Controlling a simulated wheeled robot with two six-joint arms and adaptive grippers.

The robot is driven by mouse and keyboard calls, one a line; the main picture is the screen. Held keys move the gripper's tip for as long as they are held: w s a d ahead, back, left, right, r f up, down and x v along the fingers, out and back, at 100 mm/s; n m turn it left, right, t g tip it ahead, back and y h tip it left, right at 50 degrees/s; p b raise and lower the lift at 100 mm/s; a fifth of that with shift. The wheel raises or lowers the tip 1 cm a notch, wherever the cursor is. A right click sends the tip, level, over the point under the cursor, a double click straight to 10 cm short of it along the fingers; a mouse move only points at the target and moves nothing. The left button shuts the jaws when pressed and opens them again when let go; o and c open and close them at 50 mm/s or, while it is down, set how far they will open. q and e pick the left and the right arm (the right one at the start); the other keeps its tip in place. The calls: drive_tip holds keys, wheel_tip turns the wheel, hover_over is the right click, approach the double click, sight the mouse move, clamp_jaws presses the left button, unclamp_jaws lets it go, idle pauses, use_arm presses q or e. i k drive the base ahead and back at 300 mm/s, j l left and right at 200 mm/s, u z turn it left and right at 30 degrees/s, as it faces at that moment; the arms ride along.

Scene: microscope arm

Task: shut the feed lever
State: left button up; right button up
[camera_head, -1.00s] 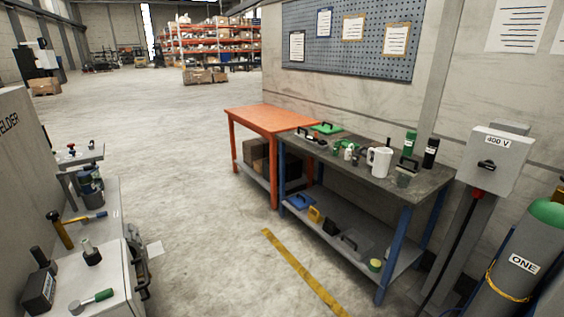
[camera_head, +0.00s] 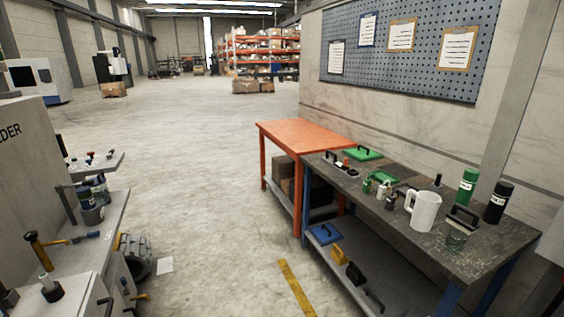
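I cannot pick out the feed lever with certainty. A grey machine (camera_head: 25,170) with lettering ending in "DER" stands at the left edge. Beside it is a grey bench (camera_head: 102,235) with fittings on it. Neither of my grippers is in view.
An orange table (camera_head: 308,133) and a dark workbench (camera_head: 425,237) holding a white mug (camera_head: 422,211), bottles and tools line the right wall. A yellow floor strip (camera_head: 296,288) lies before them. The concrete floor (camera_head: 190,160) between the sides is open. Red shelving (camera_head: 262,50) stands far back.

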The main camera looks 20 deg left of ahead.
sight(76, 239)
drive_tip(key=i+j+u, duration=0.25)
drive_tip(key=u, duration=0.25)
drive_tip(key=i+u, duration=0.8)
drive_tip(key=u, duration=0.15)
drive_tip(key=i+l+u, duration=0.15)
drive_tip(key=i+u, duration=0.15)
drive_tip(key=u, duration=0.2)
drive_tip(key=i+l+u, duration=0.3)
drive_tip(key=u, duration=0.2)
